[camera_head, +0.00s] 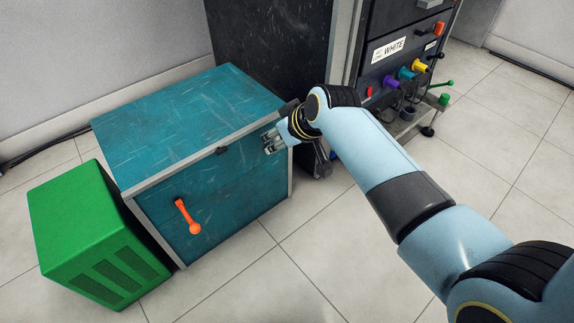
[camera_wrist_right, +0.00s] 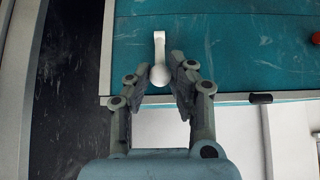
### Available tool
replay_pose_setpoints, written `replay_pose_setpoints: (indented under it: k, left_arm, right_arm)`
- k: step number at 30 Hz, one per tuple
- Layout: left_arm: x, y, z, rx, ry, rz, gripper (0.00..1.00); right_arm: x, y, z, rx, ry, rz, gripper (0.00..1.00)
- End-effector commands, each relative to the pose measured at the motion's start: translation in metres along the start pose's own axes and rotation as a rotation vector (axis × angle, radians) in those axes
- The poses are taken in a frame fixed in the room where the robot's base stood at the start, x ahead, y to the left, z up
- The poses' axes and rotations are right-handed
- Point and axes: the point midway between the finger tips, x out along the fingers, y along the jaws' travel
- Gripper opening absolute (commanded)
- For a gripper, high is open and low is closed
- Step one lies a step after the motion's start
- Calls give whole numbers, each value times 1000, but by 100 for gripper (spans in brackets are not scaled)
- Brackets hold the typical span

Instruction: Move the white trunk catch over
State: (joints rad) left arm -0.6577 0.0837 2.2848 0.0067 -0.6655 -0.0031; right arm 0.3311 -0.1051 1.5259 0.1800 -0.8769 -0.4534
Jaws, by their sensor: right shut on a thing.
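The teal trunk (camera_head: 223,184) stands on the floor with silver edging and a scratched lid. The white trunk catch (camera_wrist_right: 158,38) shows in the right wrist view as a short bar with a round knob at one end. My right gripper (camera_head: 270,142) is at the right end of the trunk's front face. In the wrist view its two fingers (camera_wrist_right: 159,82) are closed around the knob. In the head view the gripper hides most of the white catch. An orange catch (camera_head: 187,215) hangs at a slant on the front face's left part. My left gripper is out of view.
A green box (camera_head: 90,235) stands close against the trunk's left side. A dark cabinet (camera_head: 275,50) is behind the trunk. A panel labelled WHITE (camera_head: 390,48) with coloured knobs stands behind my right arm. The tiled floor in front of the trunk is clear.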

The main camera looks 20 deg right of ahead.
Motion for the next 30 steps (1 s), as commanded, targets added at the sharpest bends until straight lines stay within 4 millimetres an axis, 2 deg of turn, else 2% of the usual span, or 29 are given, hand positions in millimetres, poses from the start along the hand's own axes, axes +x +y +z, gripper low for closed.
replay_pose_setpoints:
  k: [11,23,30]
  left_arm:
    - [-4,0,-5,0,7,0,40]
    - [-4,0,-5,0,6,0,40]
    - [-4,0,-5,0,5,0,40]
  right_arm:
    - [-3,0,19,1,-1,0,3]
    - [-2,0,24,0,-6,-1,2]
    - [0,0,38,0,-7,-1,3]
